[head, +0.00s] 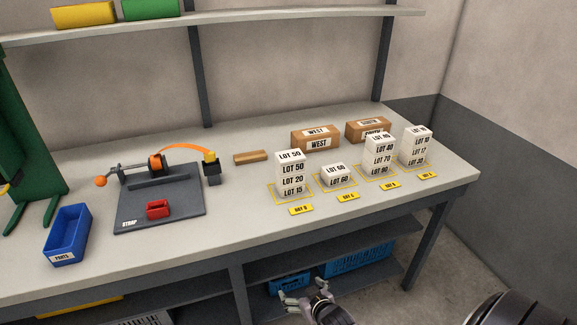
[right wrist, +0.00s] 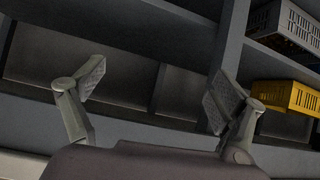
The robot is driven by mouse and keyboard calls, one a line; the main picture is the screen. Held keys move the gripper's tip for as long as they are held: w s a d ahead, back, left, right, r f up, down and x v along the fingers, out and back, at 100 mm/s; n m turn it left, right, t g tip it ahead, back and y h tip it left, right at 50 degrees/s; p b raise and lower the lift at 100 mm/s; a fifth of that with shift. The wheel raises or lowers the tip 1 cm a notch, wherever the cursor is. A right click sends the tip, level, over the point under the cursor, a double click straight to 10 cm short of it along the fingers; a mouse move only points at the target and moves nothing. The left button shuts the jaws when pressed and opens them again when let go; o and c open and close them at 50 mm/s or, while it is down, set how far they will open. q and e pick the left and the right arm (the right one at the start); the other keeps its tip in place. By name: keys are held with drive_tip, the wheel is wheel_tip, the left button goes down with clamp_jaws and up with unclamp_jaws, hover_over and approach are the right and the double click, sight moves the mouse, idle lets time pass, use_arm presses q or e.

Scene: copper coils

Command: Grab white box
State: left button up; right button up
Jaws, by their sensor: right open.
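Several white boxes with black LOT labels stand in yellow-outlined bays on the workbench in the head view. The left stack (head: 291,175) is tall and has LOT 50 on top. A single low white box (head: 336,175) reads LOT 60. A third stack (head: 379,157) and a right stack (head: 415,147) stand farther right. My right gripper (head: 303,289) is below the bench's front edge, well away from the boxes. In the right wrist view its fingers (right wrist: 152,88) are spread and empty, facing the under-bench shelving. My left gripper is not in view.
Two brown boxes, one marked WEST (head: 317,143), stand behind the white stacks. A strapping fixture (head: 160,200) and a blue parts bin (head: 67,236) are at left. The bench edge (head: 350,228) lies above my right gripper. Blue crates (head: 357,260) sit on the lower shelf.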

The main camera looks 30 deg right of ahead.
drive_tip(key=w+d+r+t, duration=0.1)
drive_tip(key=r, duration=0.4)
drive_tip(key=w+d+r+t, duration=0.1)
drive_tip(key=w+r, duration=0.1)
drive_tip(key=r, duration=0.3)
drive_tip(key=w+d+r+m+t+h, duration=0.1)
drive_tip(key=w+d+r, duration=0.1)
drive_tip(key=r, duration=0.4)
drive_tip(key=shift+w+d+b, duration=0.1)
drive_tip(key=shift+w+b, duration=0.1)
drive_tip(key=shift+b, duration=0.15)
drive_tip(key=t+h, duration=0.2)
drive_tip(key=t, duration=0.2)
approach(294, 161)
drive_tip(key=shift+m, duration=0.4)
drive_tip(key=p+x, duration=0.1)
drive_tip(key=x, duration=0.5)
drive_tip(key=shift+w+r, duration=0.1)
drive_tip(key=shift+w, duration=0.8)
drive_tip(key=shift+w+d+r, duration=0.1)
drive_tip(key=shift+w+d, duration=0.15)
drive_tip(key=shift+w, duration=0.3)
drive_tip(key=p+x, duration=0.1)
drive_tip(key=x, duration=0.3)
drive_tip(key=shift+f, duration=0.2)
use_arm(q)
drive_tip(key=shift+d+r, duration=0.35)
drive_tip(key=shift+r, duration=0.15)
use_arm(e)
drive_tip(key=shift+c, duration=0.4)
